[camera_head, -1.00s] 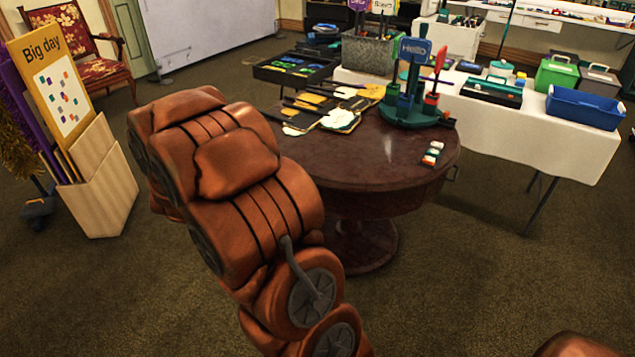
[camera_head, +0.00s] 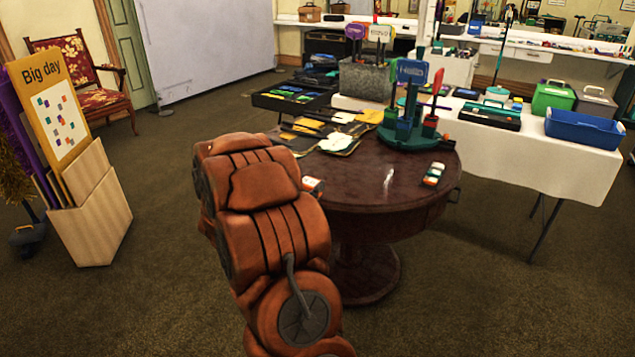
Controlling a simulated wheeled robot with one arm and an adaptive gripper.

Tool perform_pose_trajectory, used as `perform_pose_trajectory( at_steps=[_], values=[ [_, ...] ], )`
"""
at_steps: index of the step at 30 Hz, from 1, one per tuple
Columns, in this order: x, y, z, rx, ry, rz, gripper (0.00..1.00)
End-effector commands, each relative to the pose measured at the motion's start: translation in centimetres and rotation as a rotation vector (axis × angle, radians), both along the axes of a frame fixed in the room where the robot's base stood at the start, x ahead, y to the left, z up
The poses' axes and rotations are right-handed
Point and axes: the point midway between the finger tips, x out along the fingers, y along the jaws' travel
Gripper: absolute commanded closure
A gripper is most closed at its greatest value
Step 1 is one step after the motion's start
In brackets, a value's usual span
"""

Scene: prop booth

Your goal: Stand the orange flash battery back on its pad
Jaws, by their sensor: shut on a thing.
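A small orange and white block (camera_head: 313,185) shows just right of my arm, over the left part of the round table; it may be the flash battery, but its lower part and any contact are hidden. My arm covers the place where my gripper would be, so no fingers show. A small strip with white, orange and green pieces (camera_head: 434,174) lies on the right of the round dark red table (camera_head: 375,190). I cannot make out the battery's pad.
A white-clothed table (camera_head: 560,165) with bins is at right. A "Big day" board (camera_head: 44,75) stands left. The table's front middle is bare.

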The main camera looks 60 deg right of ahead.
Motion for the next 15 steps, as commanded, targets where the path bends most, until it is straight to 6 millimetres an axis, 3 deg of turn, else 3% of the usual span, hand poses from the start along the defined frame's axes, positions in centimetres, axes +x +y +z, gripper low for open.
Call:
perform_pose_trajectory(
  at_steps=[9,15],
  values=[
    [2.3,-6.2,-0.6,-0.003,0.0,-0.001,1.0],
    [3.4,-8.8,-0.8,-0.001,-0.001,0.001,1.0]
  ],
)
